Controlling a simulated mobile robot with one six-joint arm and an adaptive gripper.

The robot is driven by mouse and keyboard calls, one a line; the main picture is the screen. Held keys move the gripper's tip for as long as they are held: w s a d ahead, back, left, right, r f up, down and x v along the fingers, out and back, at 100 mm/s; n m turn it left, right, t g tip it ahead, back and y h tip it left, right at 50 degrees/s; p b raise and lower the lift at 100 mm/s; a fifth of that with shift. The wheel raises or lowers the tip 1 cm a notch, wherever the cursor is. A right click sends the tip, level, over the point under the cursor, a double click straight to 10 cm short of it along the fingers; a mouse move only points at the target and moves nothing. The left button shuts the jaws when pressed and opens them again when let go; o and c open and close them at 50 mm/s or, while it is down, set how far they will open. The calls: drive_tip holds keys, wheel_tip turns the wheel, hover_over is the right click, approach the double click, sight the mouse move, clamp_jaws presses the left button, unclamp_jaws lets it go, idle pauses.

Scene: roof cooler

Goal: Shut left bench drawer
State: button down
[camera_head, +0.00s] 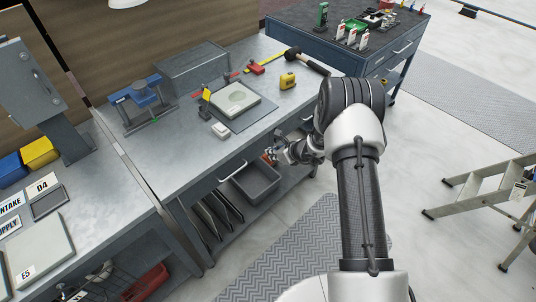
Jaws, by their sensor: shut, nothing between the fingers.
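The grey metal bench (182,150) runs along the left and middle of the view. A drawer front with a pale bar handle (232,170) shows under the front edge of its top. It looks about flush with the bench, but I cannot tell whether a small gap stays open. My gripper (270,156) is shut and empty, low in front of the bench edge, to the right of the handle. It appears apart from the handle. My own arm hides part of the gripper and the bench front to its right.
Below the drawer, an open grey bin (256,182) and several upright panels (210,213) stand on a lower shelf. A blue tool cabinet (345,48) stands beyond the bench. A stepladder (480,190) stands at the right. Floor with a grey mat (290,255) lies clear in front.

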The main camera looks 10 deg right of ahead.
drive_tip(key=p+v, duration=0.3)
drive_tip(key=v, duration=0.7)
drive_tip(key=shift+s+d, duration=0.35)
drive_tip(key=shift+s, duration=0.15)
drive_tip(key=shift+r, duration=0.1)
drive_tip(key=s+a+r+n+g+y, duration=0.1)
drive_tip(key=s+a+r+n, duration=0.35)
drive_tip(key=r, duration=0.35)
drive_tip(key=s+a+r+n+g, duration=0.1)
drive_tip(key=s+a+r+n, duration=0.2)
drive_tip(key=r+n, duration=0.35)
drive_tip(key=s+a+r+n+g+y, duration=0.1)
drive_tip(key=s+a+r+n, duration=0.25)
drive_tip(key=r, duration=0.65)
drive_tip(key=s+r+n+h, duration=0.1)
drive_tip(key=s+r+n, duration=0.25)
drive_tip(key=s, duration=0.35)
drive_tip(key=s+r+n+h, duration=0.2)
drive_tip(key=s+r+n, duration=0.1)
drive_tip(key=s+n, duration=0.3)
drive_tip(key=s+d+r+n+h, duration=0.1)
drive_tip(key=s+d+n+h, duration=0.3)
drive_tip(key=s+d, duration=0.3)
drive_tip(key=s+n, duration=0.1)
drive_tip(key=s, duration=0.3)
drive_tip(key=shift+r, duration=0.2)
drive_tip(key=shift+s, duration=0.15)
